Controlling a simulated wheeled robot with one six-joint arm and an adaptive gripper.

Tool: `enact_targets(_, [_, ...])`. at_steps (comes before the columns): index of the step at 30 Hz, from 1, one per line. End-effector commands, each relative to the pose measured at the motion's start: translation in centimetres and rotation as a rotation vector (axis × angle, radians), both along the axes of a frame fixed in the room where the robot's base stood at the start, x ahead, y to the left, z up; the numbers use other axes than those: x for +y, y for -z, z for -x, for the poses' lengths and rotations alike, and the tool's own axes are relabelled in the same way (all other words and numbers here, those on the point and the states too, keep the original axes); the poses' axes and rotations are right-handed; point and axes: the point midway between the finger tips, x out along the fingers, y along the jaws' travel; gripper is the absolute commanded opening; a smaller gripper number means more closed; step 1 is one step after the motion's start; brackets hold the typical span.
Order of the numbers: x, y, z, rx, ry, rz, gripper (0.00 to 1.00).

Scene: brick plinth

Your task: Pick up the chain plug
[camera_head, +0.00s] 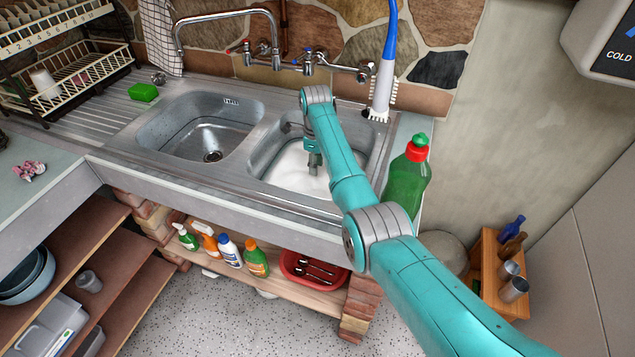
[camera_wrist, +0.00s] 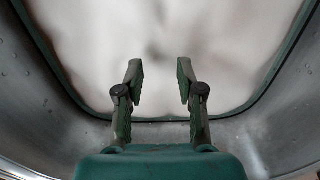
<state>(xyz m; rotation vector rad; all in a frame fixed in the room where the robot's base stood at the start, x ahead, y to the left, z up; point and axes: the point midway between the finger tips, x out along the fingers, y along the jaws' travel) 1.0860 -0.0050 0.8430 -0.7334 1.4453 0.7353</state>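I cannot clearly make out the chain plug in either view. The right sink basin (camera_head: 262,152) holds cloudy white water (camera_head: 293,172) that hides its bottom. My gripper (camera_head: 314,168) points down into this basin, low over or at the water. In the wrist view, my gripper (camera_wrist: 160,82) is open, with its two fingers apart and nothing between them. Only white water (camera_wrist: 160,40) with a faint dark blur shows beyond the fingertips. The left basin (camera_head: 185,125) is empty, with its drain (camera_head: 212,156) uncovered.
The steel basin wall (camera_wrist: 260,130) curves close around my gripper. A tap (camera_head: 262,48) stands behind the basins. A green bottle (camera_head: 405,185) and a blue-and-white brush (camera_head: 383,85) stand to the right. A green sponge (camera_head: 143,92) and a small metallic item (camera_head: 158,78) lie left.

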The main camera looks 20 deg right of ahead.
Motion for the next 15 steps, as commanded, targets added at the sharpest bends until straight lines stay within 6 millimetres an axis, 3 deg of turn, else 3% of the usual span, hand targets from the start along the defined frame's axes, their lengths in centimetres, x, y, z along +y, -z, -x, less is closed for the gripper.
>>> enact_targets(15, [0.2,4.3,-0.6,0.001,-0.001,0.0,0.38])
